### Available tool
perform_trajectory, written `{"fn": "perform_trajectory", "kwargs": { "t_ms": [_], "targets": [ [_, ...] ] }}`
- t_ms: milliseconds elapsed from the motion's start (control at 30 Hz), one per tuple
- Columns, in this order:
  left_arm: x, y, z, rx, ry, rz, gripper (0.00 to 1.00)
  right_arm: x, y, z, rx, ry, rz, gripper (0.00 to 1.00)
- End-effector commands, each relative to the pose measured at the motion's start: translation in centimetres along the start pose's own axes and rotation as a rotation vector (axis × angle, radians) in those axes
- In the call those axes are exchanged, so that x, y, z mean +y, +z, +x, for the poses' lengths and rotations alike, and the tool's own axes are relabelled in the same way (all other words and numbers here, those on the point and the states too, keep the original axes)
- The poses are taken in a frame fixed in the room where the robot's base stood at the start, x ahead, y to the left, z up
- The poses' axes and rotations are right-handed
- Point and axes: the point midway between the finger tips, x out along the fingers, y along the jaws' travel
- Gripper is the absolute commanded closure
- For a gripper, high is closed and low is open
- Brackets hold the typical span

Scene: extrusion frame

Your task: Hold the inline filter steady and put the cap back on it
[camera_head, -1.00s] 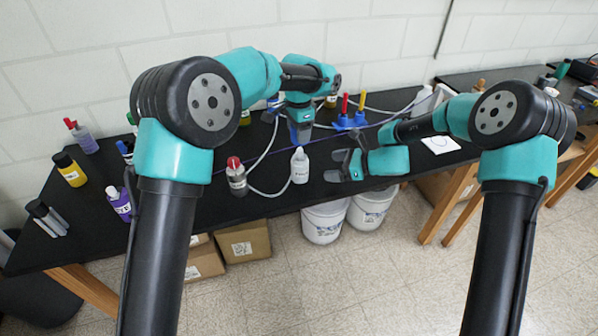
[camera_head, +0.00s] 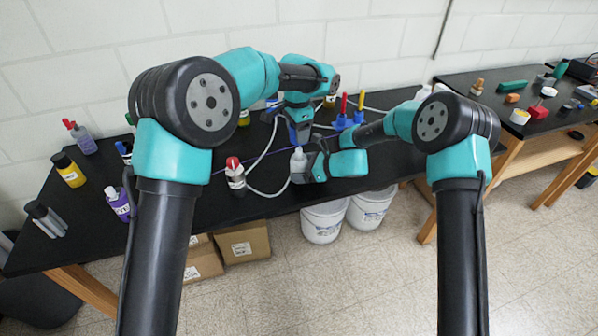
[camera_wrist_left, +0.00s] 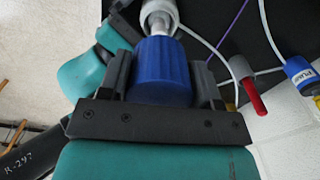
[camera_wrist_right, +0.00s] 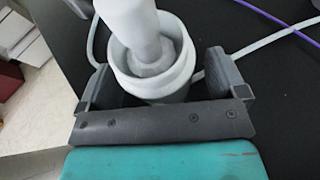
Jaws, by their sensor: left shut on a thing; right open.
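The white inline filter (camera_head: 298,160) stands near the table's front edge, with clear tubing by its base. In the right wrist view the filter (camera_wrist_right: 160,82) has a round rim and a pale tapered middle part rising from it. My left gripper (camera_head: 299,140) is shut on a blue cap (camera_wrist_left: 163,70), just above the filter; whether they touch is unclear. My right gripper (camera_head: 308,172) is open, its jaws on either side of the filter's body. In the right wrist view a small gap shows beside the jaws.
A red-capped bottle (camera_head: 235,175) stands left of the filter, with tubing (camera_head: 265,193) running between them. Red and yellow handled blue fittings (camera_head: 345,122) stand behind the right gripper. More bottles are at the left end of the black table (camera_head: 90,215). White buckets (camera_head: 323,222) stand below.

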Motion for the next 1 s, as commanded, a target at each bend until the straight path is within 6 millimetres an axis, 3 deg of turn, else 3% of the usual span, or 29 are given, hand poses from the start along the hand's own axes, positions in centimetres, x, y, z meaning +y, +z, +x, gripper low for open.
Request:
{"fn": "perform_trajectory", "kwargs": {
  "t_ms": [367,1000],
  "targets": [
    [0.0,0.0,0.0,0.0,0.0,0.0,0.64,0.01,-0.02,0.41,0.0,0.0,0.001,0.11],
    [0.0,0.0,0.0,0.0,0.0,0.0,0.64,0.01,-0.03,0.39,0.0,0.0,0.001,0.73]
  ]
}}
